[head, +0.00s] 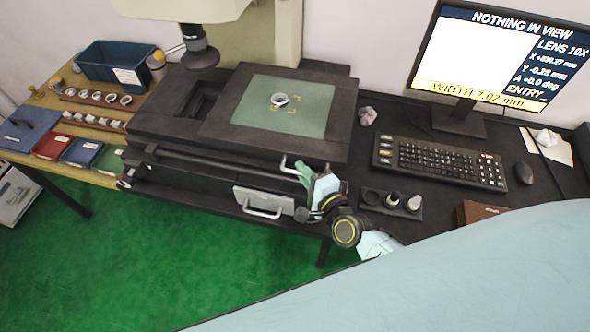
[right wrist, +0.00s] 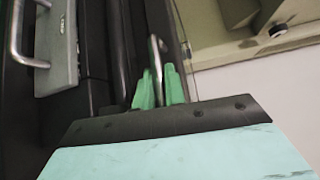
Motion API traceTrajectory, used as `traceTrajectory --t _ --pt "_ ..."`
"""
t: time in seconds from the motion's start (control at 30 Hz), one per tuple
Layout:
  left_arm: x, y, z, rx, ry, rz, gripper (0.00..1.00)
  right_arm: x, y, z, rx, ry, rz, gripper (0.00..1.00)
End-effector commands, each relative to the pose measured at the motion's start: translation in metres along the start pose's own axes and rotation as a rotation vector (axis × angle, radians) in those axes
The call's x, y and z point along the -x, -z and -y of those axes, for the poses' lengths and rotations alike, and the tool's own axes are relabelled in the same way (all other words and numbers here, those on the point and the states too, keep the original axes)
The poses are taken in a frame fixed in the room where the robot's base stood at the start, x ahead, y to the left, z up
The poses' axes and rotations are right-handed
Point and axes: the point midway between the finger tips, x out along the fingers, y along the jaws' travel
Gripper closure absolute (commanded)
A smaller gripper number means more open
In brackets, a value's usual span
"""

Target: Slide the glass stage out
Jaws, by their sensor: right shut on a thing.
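The glass stage (head: 283,108) is a pale green pane in a wide black frame, set right of the lens (head: 200,55) on the dark machine base. My right gripper (head: 303,171) is at the front right of the stage, shut on a metal bar handle (head: 287,163). The right wrist view shows the green fingers (right wrist: 158,88) on both sides of that handle (right wrist: 156,55). My left gripper is not in view.
The screen (head: 490,55) reads "NOTHING IN VIEW". A drawer with a handle (head: 262,211) is below the stage. A keyboard (head: 440,163) and black holder (head: 391,203) are at the right. A blue bin (head: 112,65) and several rings (head: 97,96) are on the left bench.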

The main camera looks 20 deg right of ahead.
Motion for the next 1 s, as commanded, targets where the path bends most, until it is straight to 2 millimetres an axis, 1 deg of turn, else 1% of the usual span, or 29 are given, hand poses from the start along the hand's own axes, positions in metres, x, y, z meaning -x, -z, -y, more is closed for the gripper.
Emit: traceTrajectory --t 0.13,0.17,0.3,0.33,0.53,0.63,0.77,1.0 --pt "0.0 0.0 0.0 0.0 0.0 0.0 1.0 0.0 0.001 -0.001 0.001 -0.001 -0.003 1.0" --pt "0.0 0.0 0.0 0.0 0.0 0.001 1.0 0.0 0.001 -0.001 0.001 -0.001 -0.003 0.87" --pt "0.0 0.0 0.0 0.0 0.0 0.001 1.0 0.0 0.001 -0.001 0.001 -0.001 -0.002 0.69" --pt "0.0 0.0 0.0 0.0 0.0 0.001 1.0 0.0 0.001 -0.001 0.0 -0.001 -0.002 0.67" --pt "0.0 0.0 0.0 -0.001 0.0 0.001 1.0 0.0 0.0 -0.001 0.0 -0.001 -0.001 0.67" --pt "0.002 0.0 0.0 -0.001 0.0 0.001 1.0 0.005 0.0 0.0 0.001 -0.002 -0.001 0.67" --pt "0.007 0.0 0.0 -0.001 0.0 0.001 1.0 0.023 0.0 0.0 0.002 -0.004 -0.001 0.67" --pt "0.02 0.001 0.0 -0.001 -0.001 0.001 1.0 0.078 0.0 0.001 0.003 -0.005 -0.001 0.67"
